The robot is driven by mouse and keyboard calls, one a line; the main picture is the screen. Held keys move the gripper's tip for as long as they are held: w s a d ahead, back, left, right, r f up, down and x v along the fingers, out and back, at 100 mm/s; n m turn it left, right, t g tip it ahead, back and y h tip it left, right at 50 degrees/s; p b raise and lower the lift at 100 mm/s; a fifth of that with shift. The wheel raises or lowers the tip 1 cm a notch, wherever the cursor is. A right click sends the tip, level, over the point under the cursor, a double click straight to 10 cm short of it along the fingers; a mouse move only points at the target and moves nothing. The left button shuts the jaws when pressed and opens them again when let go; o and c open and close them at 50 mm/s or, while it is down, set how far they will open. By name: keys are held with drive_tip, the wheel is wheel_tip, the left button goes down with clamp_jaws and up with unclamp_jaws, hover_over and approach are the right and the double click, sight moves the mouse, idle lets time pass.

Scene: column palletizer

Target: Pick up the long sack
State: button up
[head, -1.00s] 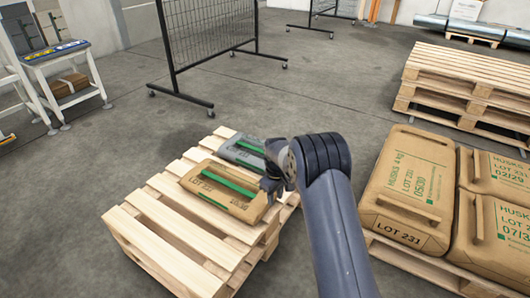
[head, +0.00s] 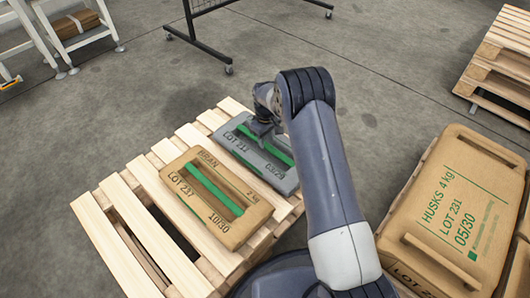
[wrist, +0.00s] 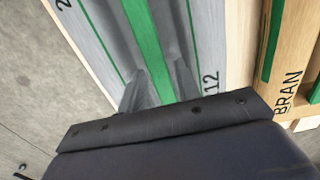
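A long, narrow grey sack (head: 278,177) with a green handle bar along its top lies flat on the light wooden pallet (head: 100,203). My gripper (head: 262,130) is down at the far part of this sack, over its handle. In the wrist view the grey sack (wrist: 85,30) shows close up. My gripper's two dark fingers (wrist: 160,88) stand apart, one on each side of the green bar. I cannot tell whether they touch it. My arm hides part of the sack's right side in the head view.
A brown BRAN sack (head: 235,228), also with a green bar, lies close beside the grey sack. A larger HUSKS sack (head: 450,200) sits on a pallet at right. Stacked empty pallets (head: 500,60) stand at far right.

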drive_tip(key=f+b, duration=0.1)
drive_tip(key=f, duration=0.1)
drive_tip(key=w+f+b, duration=0.1)
drive_tip(key=f, duration=0.2)
drive_tip(key=shift+a+f+b, duration=0.15)
drive_tip(key=shift+b, duration=0.25)
clamp_jaws()
idle(0.9)
drive_tip(key=shift+w+r, duration=0.15)
drive_tip(key=shift+r, duration=0.15)
